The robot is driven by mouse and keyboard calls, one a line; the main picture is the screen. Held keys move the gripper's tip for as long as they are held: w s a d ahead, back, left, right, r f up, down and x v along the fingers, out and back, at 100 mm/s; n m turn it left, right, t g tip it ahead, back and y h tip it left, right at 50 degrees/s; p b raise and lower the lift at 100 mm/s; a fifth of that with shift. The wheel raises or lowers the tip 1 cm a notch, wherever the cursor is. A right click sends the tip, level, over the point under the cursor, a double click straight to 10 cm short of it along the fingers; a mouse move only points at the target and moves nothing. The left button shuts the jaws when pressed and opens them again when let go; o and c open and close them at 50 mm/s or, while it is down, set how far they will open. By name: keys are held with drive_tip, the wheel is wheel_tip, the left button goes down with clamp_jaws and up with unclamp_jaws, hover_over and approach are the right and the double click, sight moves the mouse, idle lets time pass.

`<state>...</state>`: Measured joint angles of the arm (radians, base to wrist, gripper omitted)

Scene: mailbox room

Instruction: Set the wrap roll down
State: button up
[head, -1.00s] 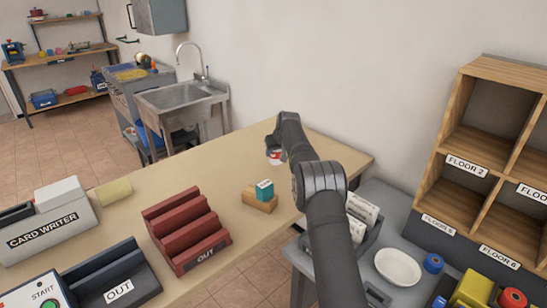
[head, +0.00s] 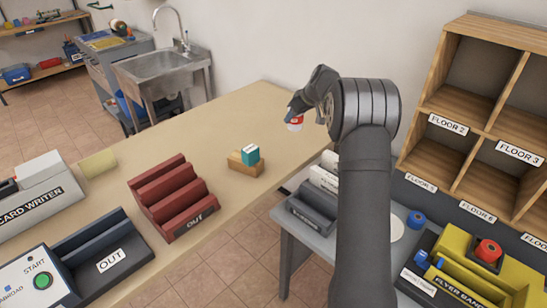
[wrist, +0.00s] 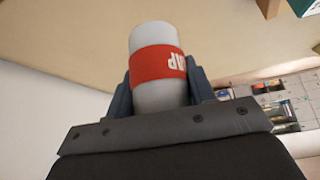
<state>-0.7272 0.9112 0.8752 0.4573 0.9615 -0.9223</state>
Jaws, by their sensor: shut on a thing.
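The wrap roll (head: 295,125) is a white cylinder with a red band, over or near the right end of the tan table (head: 265,105) in the head view. In the wrist view the roll (wrist: 158,98) shows large, with white letters on the band. My gripper (head: 303,108) is shut on it, a finger on each side. I cannot tell from the head view whether the roll touches the table. My arm hides part of the table's right end.
To the right are a grey side table with a dark holder (head: 306,222), and wooden floor cubbies (head: 490,105). The table's back middle is clear.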

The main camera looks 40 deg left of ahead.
drive_tip(key=s+d+n+g, duration=0.3)
drive_tip(key=s+d+n, duration=0.25)
drive_tip(key=d, duration=0.35)
drive_tip(key=s+a+f, duration=0.1)
drive_tip(key=a+f, duration=0.1)
drive_tip(key=a, duration=0.1)
drive_tip(key=s+a+f, duration=0.2)
drive_tip(key=a, duration=0.1)
drive_tip(key=s+a+f, duration=0.2)
drive_tip(key=a, duration=0.2)
drive_tip(key=shift+f, duration=2.2)
drive_tip(key=shift+f, duration=0.1)
drive_tip(key=o, duration=0.7)
